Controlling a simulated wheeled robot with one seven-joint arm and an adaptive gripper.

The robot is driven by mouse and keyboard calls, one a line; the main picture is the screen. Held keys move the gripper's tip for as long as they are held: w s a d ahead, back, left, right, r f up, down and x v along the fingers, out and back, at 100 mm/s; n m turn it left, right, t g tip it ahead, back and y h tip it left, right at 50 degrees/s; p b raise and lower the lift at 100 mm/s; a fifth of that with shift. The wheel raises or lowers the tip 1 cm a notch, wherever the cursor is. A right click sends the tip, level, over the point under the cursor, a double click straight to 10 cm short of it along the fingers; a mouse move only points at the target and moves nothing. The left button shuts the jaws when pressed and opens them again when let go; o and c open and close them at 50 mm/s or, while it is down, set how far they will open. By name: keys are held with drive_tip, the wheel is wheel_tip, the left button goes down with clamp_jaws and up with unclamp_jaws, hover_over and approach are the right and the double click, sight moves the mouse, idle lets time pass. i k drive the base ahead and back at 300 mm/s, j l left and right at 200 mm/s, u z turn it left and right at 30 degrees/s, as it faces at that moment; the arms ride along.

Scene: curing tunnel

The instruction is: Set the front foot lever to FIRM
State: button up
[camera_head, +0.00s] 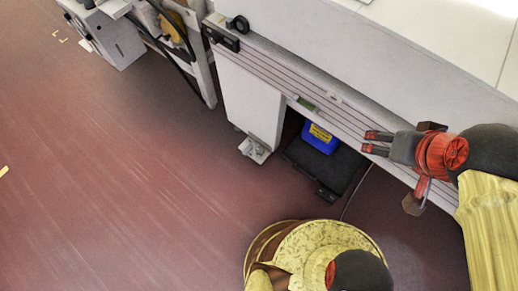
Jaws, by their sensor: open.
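My gripper (369,142) is at the right, with red-tipped fingers pointing left and apart. It is empty, in front of or above the lower edge of the white machine (385,110). A small pale metal foot piece (255,149) sticks out at the floor end of the machine's white leg (250,100), left of my gripper. A small black piece (327,194) sits at the front edge of a black tray (342,178) under the machine. I cannot tell which of these is the front foot lever. No FIRM marking is readable.
A blue box (321,138) with a yellow label is on the black tray, under the machine. A thin cable (356,191) runs near the tray. Other equipment with a dark hose (182,70) stands at upper left.

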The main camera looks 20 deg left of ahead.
sight(250, 147)
drive_tip(key=j+u, duration=0.25)
drive_tip(key=j, duration=0.45)
drive_tip(key=i+j+u, duration=0.2)
drive_tip(key=j, duration=0.45)
drive_tip(key=k, duration=0.1)
